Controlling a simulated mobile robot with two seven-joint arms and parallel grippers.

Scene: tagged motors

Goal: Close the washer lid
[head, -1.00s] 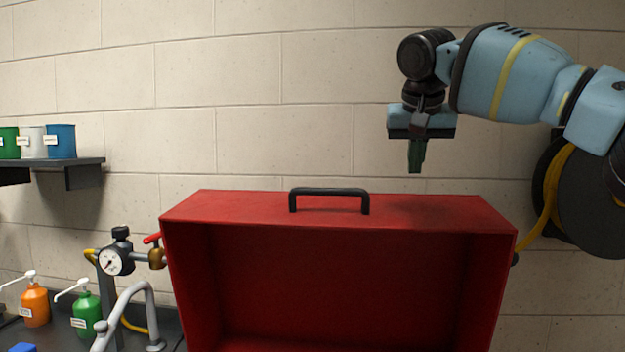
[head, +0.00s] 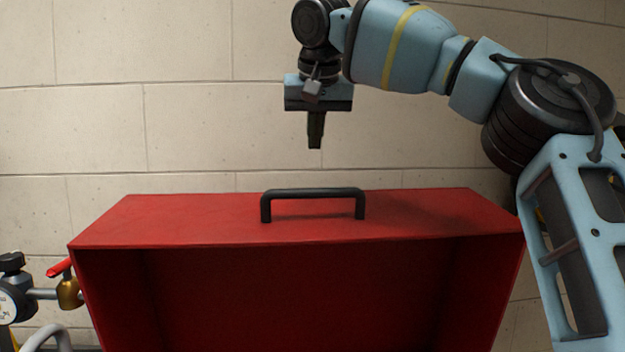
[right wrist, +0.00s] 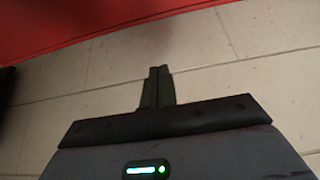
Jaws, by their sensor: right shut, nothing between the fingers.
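The washer lid (head: 210,211) is a red, hollow, box-like cover, raised so that its dark red inside (head: 300,300) faces me. A black bar handle (head: 312,193) sits on its top edge. My right gripper (head: 315,146) points down above and behind the lid, over the handle, apart from it. Its fingers are shut and empty. In the right wrist view the shut fingers (right wrist: 157,88) show against the pale wall, with the red lid (right wrist: 60,22) across the upper left. My left gripper is not in view. The lower part of the washer is out of frame.
A pale block wall (head: 190,120) stands behind the lid. A gauge (head: 14,303) and a brass valve with a red lever (head: 67,290) stand close to the lid's left side. A grey curved pipe (head: 48,338) shows at the lower left.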

